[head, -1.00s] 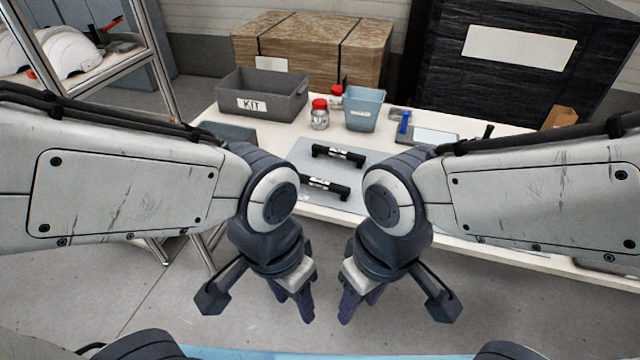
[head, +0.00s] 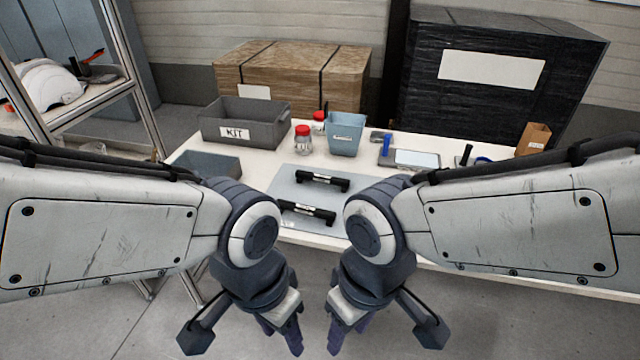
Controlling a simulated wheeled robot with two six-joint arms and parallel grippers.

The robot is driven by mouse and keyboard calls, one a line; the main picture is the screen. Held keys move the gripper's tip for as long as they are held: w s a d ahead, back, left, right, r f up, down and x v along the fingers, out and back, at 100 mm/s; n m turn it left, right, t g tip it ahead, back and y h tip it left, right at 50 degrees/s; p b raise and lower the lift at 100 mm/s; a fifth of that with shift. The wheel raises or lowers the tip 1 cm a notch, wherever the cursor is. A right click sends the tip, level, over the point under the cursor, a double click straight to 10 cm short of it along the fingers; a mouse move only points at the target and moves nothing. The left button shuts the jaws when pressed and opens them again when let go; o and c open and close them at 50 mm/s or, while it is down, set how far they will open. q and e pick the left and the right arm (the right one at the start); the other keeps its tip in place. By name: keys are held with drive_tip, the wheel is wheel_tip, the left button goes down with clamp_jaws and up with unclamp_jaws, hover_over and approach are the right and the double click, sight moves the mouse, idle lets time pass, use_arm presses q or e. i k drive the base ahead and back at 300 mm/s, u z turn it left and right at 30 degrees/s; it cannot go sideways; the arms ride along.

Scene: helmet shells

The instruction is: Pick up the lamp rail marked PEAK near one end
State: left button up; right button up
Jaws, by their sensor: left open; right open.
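Two black lamp rails with pale labels lie on a grey mat (head: 274,192) on the white table. The far rail (head: 322,181) lies toward the back of the mat, and the near rail (head: 306,213) lies closer to the front edge. The label print is too small to tell which one reads PEAK. My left gripper (head: 283,335) and my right gripper (head: 347,335) hang open and empty in front of the table, nearer to me than both rails and touching neither.
A grey KIT bin (head: 245,122), red-lidded jars (head: 303,139) and a blue-grey bin (head: 345,134) stand behind the mat. A grey tray (head: 208,165) is at left. Tools and a small cardboard box (head: 533,139) are at right. A shelf with white helmets (head: 52,88) stands far left.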

sight(330, 216)
drive_tip(key=u, duration=0.3)
drive_tip(key=k, duration=0.4)
drive_tip(key=u, duration=1.1)
drive_tip(key=i, duration=1)
drive_tip(key=z, duration=1.1)
drive_tip(key=i, duration=0.8)
drive_tip(key=z, duration=0.8)
